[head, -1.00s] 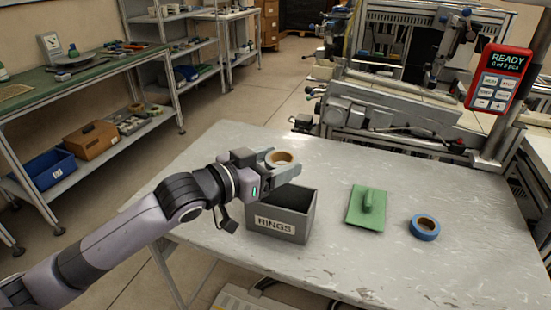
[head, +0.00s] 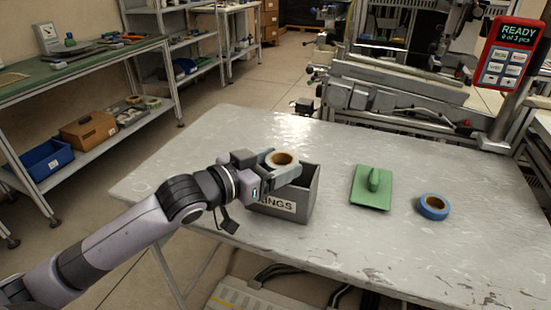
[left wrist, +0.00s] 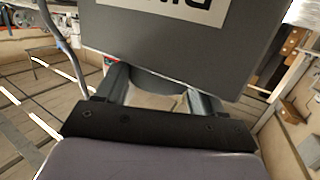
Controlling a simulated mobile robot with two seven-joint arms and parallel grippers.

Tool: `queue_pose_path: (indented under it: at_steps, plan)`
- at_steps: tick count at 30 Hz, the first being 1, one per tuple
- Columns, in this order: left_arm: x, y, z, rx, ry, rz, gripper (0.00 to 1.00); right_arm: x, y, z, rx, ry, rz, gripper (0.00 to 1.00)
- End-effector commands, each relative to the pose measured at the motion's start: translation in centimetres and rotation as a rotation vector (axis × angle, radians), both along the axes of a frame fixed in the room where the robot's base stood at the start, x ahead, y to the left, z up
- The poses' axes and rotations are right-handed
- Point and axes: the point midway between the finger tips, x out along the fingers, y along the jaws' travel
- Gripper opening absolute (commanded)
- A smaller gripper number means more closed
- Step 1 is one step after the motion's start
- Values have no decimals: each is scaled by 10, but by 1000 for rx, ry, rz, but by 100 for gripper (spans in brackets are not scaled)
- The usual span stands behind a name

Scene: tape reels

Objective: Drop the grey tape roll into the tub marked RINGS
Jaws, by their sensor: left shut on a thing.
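The grey tape roll (head: 283,164), with a brown core, is in my left gripper (head: 284,169). The gripper is shut on it. In the head view both overlap the top of the grey tub marked RINGS (head: 307,200), at its left and rear part. My left forearm hides part of the label. In the left wrist view the tub wall (left wrist: 185,55) with its upside-down label fills the top. A dark edge of the roll (left wrist: 158,84) shows between my fingers, partly behind that wall. I cannot tell whether the roll is below the tub rim. My right gripper is not in view.
A green float with a handle (head: 371,190) and a blue tape roll (head: 433,207) lie on the table (head: 400,260) to the right of the tub. A red READY panel (head: 507,52) stands at the back right. The table's front right is clear.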

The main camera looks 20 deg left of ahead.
Motion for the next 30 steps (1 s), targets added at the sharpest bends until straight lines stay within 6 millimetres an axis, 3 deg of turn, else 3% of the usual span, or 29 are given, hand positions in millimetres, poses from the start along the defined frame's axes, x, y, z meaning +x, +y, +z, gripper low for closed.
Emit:
queue_pose_path:
  at_steps: [14, 15, 17, 18, 30]
  plan:
    - [0, 1, -18, 7, 10, 2, 39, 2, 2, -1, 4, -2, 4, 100]
    - [0, 1, -18, 7, 11, 2, 75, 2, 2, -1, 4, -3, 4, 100]
    - [0, 0, -19, 8, 12, 2, 94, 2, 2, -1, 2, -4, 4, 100]
    - [0, 0, -20, 9, 14, 2, 98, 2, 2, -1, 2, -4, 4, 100]
    - [-9, 6, -20, 9, 17, 3, 98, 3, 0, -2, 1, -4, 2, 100]
